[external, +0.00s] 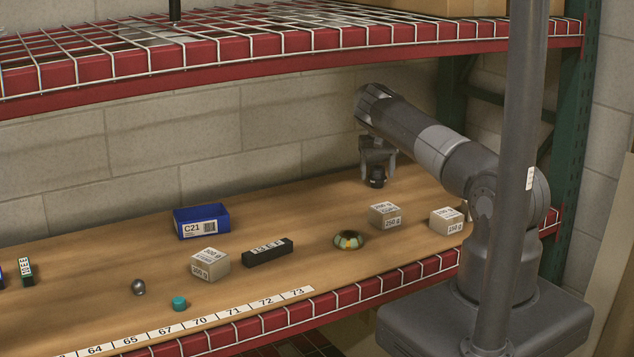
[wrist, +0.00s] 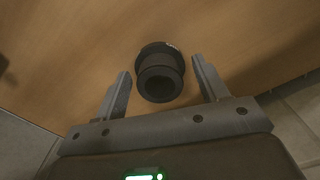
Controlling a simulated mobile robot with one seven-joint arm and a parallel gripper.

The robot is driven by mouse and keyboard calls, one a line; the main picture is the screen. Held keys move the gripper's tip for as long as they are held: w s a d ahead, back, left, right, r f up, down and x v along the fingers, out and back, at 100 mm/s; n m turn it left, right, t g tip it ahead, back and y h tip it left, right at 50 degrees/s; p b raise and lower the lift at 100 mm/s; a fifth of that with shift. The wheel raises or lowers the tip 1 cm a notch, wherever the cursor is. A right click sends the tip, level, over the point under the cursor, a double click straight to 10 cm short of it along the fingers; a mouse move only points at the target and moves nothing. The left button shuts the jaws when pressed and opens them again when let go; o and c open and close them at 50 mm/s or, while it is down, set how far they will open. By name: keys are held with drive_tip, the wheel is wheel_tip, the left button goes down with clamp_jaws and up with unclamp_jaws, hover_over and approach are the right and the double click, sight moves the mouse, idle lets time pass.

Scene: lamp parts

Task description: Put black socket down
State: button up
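The black socket (external: 376,178) is a short dark cylinder at the back right of the wooden shelf, directly under my gripper (external: 378,163). In the wrist view the black socket (wrist: 160,75) has a wider collar and a round opening facing the camera. It lies between the two fingers of my gripper (wrist: 160,66), with a visible gap on each side. The fingers are apart and not touching it. The socket appears to rest upright on the wood, though its lower edge is hard to see.
Two labelled boxes (external: 385,216) (external: 447,221) and a coloured ring (external: 349,240) lie in front of the gripper. A blue bin (external: 201,221), another box (external: 210,263) and a black block (external: 267,252) stand further left. The upper rack (external: 300,58) hangs above; wood around the socket is clear.

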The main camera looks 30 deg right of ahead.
drive_tip(key=shift+o, duration=0.4)
drive_tip(key=shift+r, duration=0.1)
wheel_tip(320, 180, up, 8)
drive_tip(key=shift+f, duration=0.2)
idle(0.3)
